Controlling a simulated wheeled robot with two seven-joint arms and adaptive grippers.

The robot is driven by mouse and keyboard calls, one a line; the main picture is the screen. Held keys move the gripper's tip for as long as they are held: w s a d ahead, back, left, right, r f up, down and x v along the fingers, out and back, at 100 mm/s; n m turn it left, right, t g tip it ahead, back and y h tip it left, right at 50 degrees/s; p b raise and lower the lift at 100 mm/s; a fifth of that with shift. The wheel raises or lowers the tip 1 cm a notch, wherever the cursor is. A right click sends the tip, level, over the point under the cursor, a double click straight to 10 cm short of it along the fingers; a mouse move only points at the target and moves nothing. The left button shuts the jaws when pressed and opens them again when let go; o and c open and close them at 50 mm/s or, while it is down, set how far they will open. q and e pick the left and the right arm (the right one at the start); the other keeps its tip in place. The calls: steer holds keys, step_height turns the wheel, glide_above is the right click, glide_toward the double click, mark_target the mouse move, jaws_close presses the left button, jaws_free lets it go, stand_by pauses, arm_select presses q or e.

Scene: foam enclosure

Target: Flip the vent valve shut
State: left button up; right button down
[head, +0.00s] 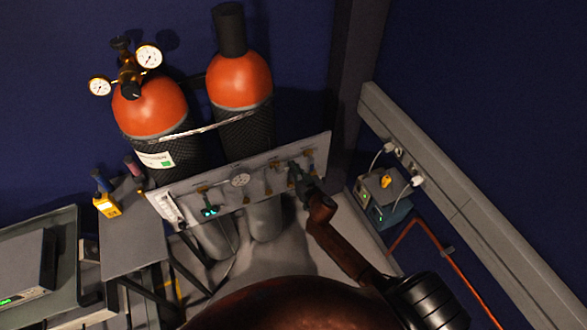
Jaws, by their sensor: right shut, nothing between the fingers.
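A pale valve panel (222,191) with several brass valves and a round gauge (240,180) stands in front of two gas cylinders. My right gripper (295,172) is at the right part of this panel, shut and empty, close to or touching a brass valve there. The gripper covers part of that valve, and I cannot tell its handle position. I cannot tell which valve is the vent valve. My left gripper is not in view.
Orange-topped cylinders (240,80) and (152,108) stand behind the panel, held by a strap. A grey table (135,225) with a yellow meter (107,205) is at left. A small device box (383,188) and a wall trunking (450,205) are at right.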

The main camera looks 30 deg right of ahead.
steer(key=shift+f, duration=0.3)
